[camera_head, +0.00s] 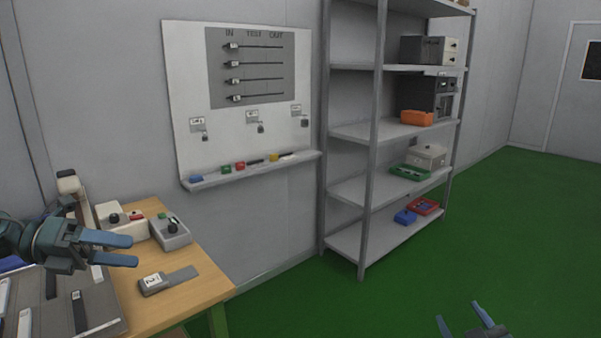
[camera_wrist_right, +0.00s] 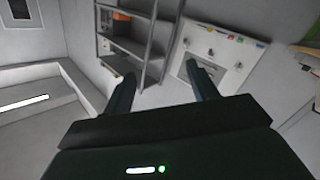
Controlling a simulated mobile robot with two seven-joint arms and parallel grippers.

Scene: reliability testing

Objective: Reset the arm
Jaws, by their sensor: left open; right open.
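My left gripper (camera_head: 122,250) comes in from the left in the head view, over the left part of the wooden table (camera_head: 200,294). Its two blue fingers are apart with nothing between them. My right gripper (camera_head: 457,324) shows only its blue fingertips at the bottom edge of the head view, over the green floor. In the right wrist view its two dark fingers (camera_wrist_right: 163,90) are spread apart and empty. The rest of my right arm is hidden in the head view.
Two control boxes (camera_head: 172,234) and a grey labelled device (camera_head: 166,281) stand on the table. A whiteboard (camera_head: 190,100) hangs behind it. A metal shelf (camera_head: 350,188) with bins and boxes stands right of the board. The green floor (camera_head: 500,240) on the right is clear.

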